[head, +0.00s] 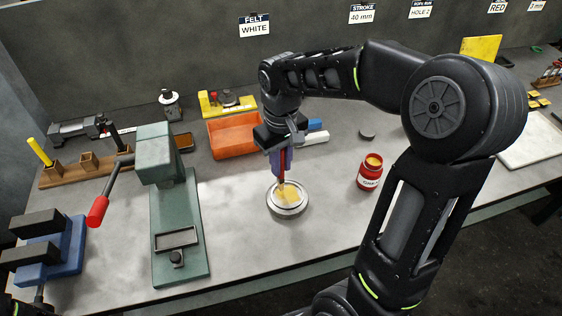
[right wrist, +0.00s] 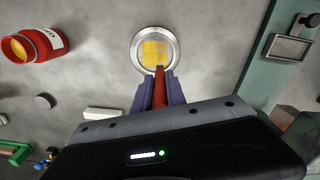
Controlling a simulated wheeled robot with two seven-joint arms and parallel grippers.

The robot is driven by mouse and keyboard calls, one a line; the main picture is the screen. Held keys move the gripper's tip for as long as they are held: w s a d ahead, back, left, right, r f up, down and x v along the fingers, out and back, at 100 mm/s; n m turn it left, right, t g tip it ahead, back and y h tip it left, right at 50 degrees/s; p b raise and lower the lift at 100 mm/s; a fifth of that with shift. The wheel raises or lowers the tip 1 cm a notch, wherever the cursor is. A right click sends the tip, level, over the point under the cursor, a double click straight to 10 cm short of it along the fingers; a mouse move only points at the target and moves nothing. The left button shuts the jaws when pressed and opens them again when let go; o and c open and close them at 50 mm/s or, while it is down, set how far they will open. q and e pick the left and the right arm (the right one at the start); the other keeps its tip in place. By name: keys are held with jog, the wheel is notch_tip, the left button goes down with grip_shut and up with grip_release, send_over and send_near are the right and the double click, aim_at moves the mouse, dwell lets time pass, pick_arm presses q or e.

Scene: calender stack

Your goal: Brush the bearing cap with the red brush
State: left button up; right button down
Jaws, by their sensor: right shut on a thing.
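The bearing cap (head: 288,204) is a round silver disc on the grey bench, with a yellow patch on its top. It also shows in the right wrist view (right wrist: 137,60). My right gripper (head: 280,165) is above the cap and shut on the red brush (head: 281,178). In the right wrist view, the red brush (right wrist: 160,88) lies between the purple fingers, and its tip reaches the near edge of the yellow patch. Whether the tip touches the cap is hard to tell. My left gripper does not show clearly; only dark parts appear at the lower left.
A red jar (head: 370,171) with yellow contents stands right of the cap. A green press (head: 176,225) with a red-handled lever stands to the left. An orange bin (head: 234,135) and a white block (head: 314,138) lie behind. The bench in front of the cap is clear.

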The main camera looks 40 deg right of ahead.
jog(key=shift+f+b, duration=0.45)
jog(key=shift+f, duration=0.25)
jog(key=s, duration=0.2)
jog(key=s+a, duration=0.1)
jog(key=shift+s+r, duration=0.15)
jog(key=shift+s, duration=0.25)
jog(key=shift+w+d, duration=0.1)
jog(key=w, duration=0.1)
jog(key=w+d, duration=0.1)
jog(key=w, duration=0.1)
jog(key=shift+w, duration=0.3)
jog(key=shift+s+a, duration=0.1)
dwell(0.4)
